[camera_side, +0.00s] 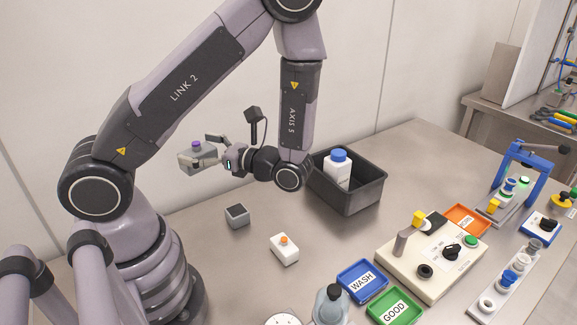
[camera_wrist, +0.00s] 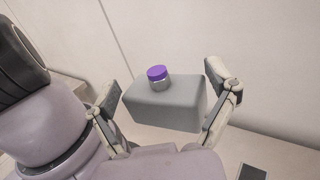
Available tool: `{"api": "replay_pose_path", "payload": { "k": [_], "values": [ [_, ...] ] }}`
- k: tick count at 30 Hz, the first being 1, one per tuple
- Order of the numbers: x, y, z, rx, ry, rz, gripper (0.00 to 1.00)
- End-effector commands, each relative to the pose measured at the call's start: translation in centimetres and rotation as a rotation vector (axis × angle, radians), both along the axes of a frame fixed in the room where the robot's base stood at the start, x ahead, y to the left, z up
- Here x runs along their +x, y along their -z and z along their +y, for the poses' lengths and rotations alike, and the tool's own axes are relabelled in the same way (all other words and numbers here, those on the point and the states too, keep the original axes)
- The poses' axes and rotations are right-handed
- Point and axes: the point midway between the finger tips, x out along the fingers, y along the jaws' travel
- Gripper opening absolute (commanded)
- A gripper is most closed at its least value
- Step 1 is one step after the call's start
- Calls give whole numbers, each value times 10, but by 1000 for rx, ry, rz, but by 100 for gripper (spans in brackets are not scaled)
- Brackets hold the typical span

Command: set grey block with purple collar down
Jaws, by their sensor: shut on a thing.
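The grey block with the purple collar (camera_side: 192,158) is held up in the air, well above the bench, at the left in the side view. In the wrist view the same block (camera_wrist: 166,106) sits between the two fingers, with its purple-topped round neck (camera_wrist: 158,77) pointing up. My gripper (camera_side: 205,153) is shut on the block and points to the left in the side view. In the wrist view my gripper (camera_wrist: 165,100) has one finger on each side of the block. The block's far side is hidden.
A dark grey cube (camera_side: 237,215) and a white block with an orange knob (camera_side: 284,248) stand on the bench. A black bin (camera_side: 350,195) holds a white bottle (camera_side: 338,168). Blue WASH (camera_side: 362,281) and green GOOD (camera_side: 394,308) trays stand at front. Bare bench lies around the cube.

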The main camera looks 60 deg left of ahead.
Motion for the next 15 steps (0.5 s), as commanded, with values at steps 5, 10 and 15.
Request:
{"api": "replay_pose_path", "payload": {
  "k": [5, 10, 15],
  "values": [
    [48, 2, -1, -8, 325, -6, 46],
    [81, 3, -10, -16, 536, -10, 46],
    [94, 19, -15, -19, 614, -5, 46]
  ]
}}
